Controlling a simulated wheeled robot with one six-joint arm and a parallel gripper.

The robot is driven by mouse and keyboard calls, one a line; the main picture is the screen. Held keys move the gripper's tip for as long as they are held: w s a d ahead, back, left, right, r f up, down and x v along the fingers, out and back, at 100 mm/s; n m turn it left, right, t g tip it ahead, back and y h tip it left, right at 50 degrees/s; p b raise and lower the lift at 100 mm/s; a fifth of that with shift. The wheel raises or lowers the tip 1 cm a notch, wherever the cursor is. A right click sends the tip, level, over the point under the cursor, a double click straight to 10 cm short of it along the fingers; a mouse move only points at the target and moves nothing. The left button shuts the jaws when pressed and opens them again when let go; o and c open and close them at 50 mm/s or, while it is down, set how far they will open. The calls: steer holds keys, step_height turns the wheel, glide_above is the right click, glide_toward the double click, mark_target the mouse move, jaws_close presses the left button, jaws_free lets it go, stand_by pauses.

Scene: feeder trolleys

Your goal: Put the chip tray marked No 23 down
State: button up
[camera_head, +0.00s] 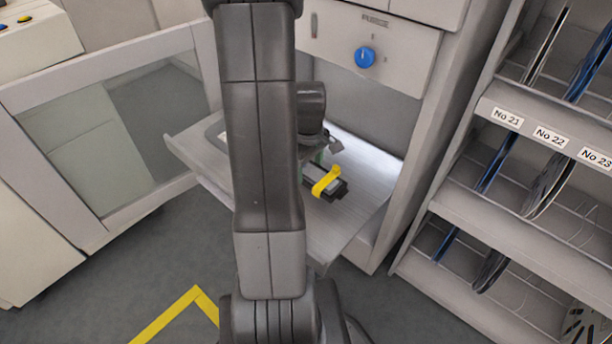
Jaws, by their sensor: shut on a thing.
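A small dark chip tray (338,193) with a grey top and a yellow band (327,181) around it is at the pulled-out metal shelf (365,215) of the open cabinet. No number can be read on it. My gripper (320,160) is right above the tray, partly hidden behind my own arm, and is shut on it. The tray looks level and low over the shelf; I cannot tell whether it touches the shelf.
A rack (540,258) with slots labelled No 21, No 22 and No 23 stands at the right, holding several thin reels. The cabinet has a blue knob (365,57) above the opening. An open windowed door (80,225) is at the left. The shelf's right part is bare.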

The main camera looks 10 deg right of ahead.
steer(key=shift+f+b, duration=0.4)
steer(key=shift+f, duration=1.55)
steer(key=shift+f, duration=0.2)
steer(key=o, duration=1.1)
step_height(320, 180, up, 12)
steer(key=p, duration=0.2)
steer(key=shift+r+p, duration=0.2)
steer(key=shift+p, duration=0.15)
